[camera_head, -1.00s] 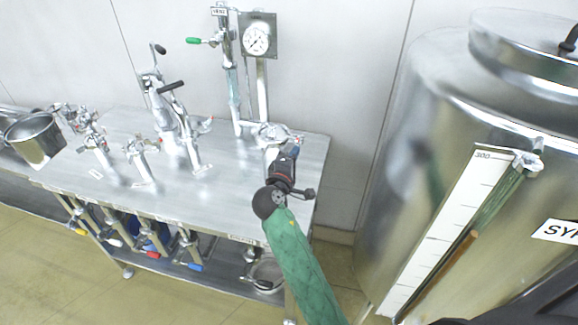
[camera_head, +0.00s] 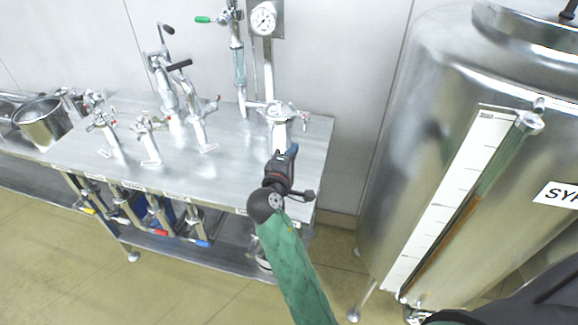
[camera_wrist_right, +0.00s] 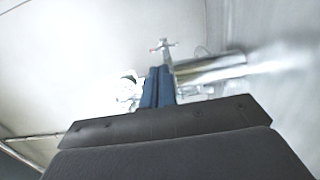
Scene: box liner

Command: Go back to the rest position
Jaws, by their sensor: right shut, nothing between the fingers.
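My right gripper (camera_head: 289,152) shows in the head view at the end of a green-sleeved arm that comes up from the bottom middle. It appears over the right end of the steel table (camera_head: 240,160), just below a metal valve fitting (camera_head: 279,115) in the picture. Its blue fingers also show in the right wrist view (camera_wrist_right: 158,88); they lie side by side, shut, with nothing between them. My left gripper is not in view.
A large steel tank (camera_head: 415,150) with a white level scale (camera_head: 455,200) stands right of the table. Taps, pipes and a gauge (camera_head: 264,19) rise from the table. A steel pot (camera_head: 42,124) is at the left. Floor (camera_head: 200,285) shows in front.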

